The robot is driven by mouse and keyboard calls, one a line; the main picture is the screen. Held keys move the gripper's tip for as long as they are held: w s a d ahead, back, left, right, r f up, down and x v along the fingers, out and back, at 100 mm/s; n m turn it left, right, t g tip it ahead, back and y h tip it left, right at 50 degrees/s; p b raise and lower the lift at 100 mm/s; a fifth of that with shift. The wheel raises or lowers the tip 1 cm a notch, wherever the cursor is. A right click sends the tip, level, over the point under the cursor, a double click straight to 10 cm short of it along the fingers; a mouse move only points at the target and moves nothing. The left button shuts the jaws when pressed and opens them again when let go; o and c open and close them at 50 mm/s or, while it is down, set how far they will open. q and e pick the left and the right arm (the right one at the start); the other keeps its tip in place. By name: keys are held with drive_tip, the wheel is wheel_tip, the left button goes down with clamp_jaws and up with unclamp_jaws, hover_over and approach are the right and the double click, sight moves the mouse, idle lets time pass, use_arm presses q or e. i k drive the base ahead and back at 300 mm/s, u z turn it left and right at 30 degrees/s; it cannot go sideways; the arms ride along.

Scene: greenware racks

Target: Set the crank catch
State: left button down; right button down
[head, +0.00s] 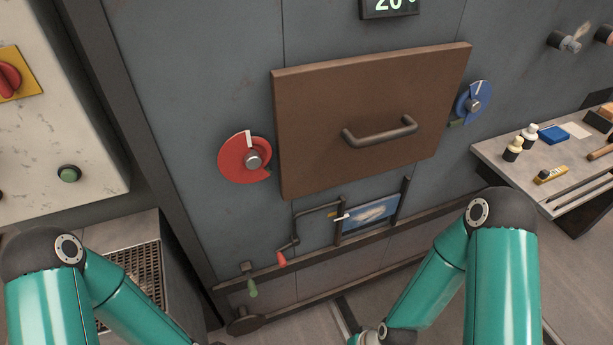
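A dark bent crank (295,225) with a red grip (281,258) sits low on the grey cabinet front, below the brown door. Its grip hangs down and to the left. Left of it, a small lever with a green grip (252,289) hangs by a dark block on the lower rail; I cannot tell for certain whether this is the catch. My two teal arms run down past the bottom edge, and neither gripper is in view. No gripper shows at the crank or the green-gripped lever.
The brown door (350,120) has a bar handle, with a red dial (243,158) left and a blue dial (472,103) right. A framed picture panel (370,215) stands right of the crank. A side table (500,165) with bottles is at right, a grated bench (140,270) at left.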

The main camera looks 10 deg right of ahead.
sight(250, 282)
drive_tip(key=z, duration=0.35)
drive_tip(key=k, duration=1.6)
drive_tip(key=u, duration=0.35)
